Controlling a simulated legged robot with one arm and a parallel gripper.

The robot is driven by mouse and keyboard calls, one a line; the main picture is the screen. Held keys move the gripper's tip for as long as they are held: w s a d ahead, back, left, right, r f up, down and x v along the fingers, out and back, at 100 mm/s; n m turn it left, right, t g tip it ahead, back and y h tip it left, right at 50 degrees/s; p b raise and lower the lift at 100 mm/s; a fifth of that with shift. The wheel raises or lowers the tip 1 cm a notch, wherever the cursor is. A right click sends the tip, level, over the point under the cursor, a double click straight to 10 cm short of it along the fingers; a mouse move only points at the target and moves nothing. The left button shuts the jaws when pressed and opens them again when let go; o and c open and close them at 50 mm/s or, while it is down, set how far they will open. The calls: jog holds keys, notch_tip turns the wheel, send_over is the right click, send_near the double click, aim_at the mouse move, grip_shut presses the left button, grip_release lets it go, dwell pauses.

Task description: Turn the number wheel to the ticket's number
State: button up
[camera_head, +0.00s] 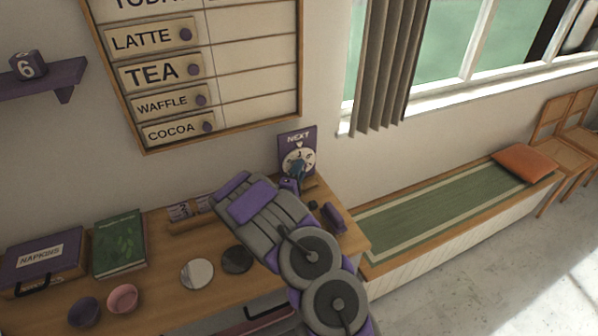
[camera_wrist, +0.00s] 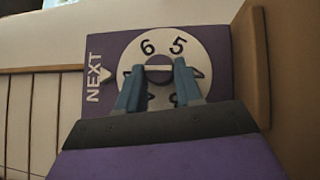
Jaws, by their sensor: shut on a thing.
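The white number wheel (camera_head: 293,157) is mounted on a purple NEXT board (camera_head: 309,136) at the table's back right. In the wrist view, the wheel (camera_wrist: 205,51) shows a 6 and a 5 at its top; other digits are partly hidden by my fingers. A white pointer (camera_wrist: 106,76) on the board (camera_wrist: 117,46) is beside the wheel, near a mostly covered digit I cannot read. My gripper (camera_wrist: 158,84) is shut on the wheel's central grip bar (camera_wrist: 158,68), one blue finger at each end.
A menu board (camera_head: 245,75) hangs above. A bench (camera_head: 440,215) stands at right.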

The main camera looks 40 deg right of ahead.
jog(key=m+p, duration=0.1)
jog(key=m+g+y+p, duration=0.1)
jog(key=p, duration=0.1)
jog(key=shift+r, duration=0.3)
jog(key=m+y+p, duration=0.1)
jog(key=p, duration=0.1)
jog(key=m+g+y+p, duration=0.1)
jog(key=y+p, duration=0.1)
jog(key=shift+s+d+r+m, duration=0.15)
jog(key=shift+r+m, duration=0.15)
jog(key=shift+d+m+y+p, duration=0.1)
jog(key=shift+m+y+p, duration=0.95)
jog(key=shift+y, duration=0.95)
jog(key=shift+f, duration=0.1)
jog(key=o, duration=1)
jog(key=shift+d, duration=0.1)
